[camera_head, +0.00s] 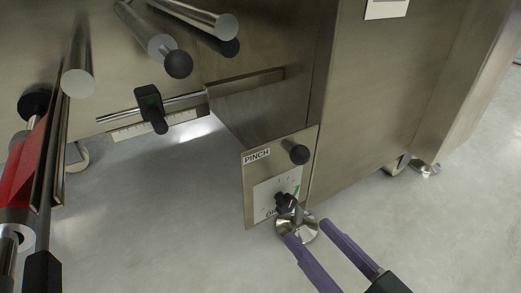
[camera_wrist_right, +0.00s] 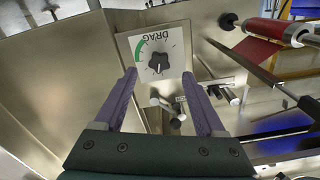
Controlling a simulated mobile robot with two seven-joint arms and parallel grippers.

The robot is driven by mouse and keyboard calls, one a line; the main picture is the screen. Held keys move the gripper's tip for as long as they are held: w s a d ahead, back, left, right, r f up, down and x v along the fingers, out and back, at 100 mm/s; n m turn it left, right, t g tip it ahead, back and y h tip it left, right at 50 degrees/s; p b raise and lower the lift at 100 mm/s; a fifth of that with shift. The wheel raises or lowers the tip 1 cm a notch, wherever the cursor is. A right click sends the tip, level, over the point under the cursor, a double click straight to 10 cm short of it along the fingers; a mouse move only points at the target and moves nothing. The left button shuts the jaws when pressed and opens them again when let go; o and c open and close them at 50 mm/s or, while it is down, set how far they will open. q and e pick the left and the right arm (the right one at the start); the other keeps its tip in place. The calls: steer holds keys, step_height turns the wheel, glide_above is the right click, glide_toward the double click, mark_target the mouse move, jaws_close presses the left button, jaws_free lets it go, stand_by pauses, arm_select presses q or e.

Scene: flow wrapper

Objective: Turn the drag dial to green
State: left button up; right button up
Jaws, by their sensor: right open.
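The drag dial is a black knob (camera_wrist_right: 159,63) on a white plate (camera_wrist_right: 174,46) marked DRAG, upside down in the right wrist view. A green arc lies to the left of the knob there; the knob's pointer is too small to read surely. In the head view a black knob (camera_head: 282,201) sits on a white plate with a green mark (camera_head: 297,190), low on the panel. My right gripper (camera_head: 307,230) has purple fingers spread apart, with nothing between them. In the right wrist view its open fingers (camera_wrist_right: 160,75) frame the dial from a short distance, apart from it. My left gripper is not in view.
A shiny metal round part (camera_head: 297,226) shows near my right fingertips. Rollers with black ends (camera_head: 178,64) and a red roll (camera_head: 22,172) are to the left. Open floor lies at the lower right.

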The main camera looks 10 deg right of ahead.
mark_target(289, 208)
steer(key=b+x, duration=0.1)
steer(key=x, duration=0.4)
steer(key=shift+w, duration=0.15)
steer(key=shift+c, duration=0.3)
jaws_close()
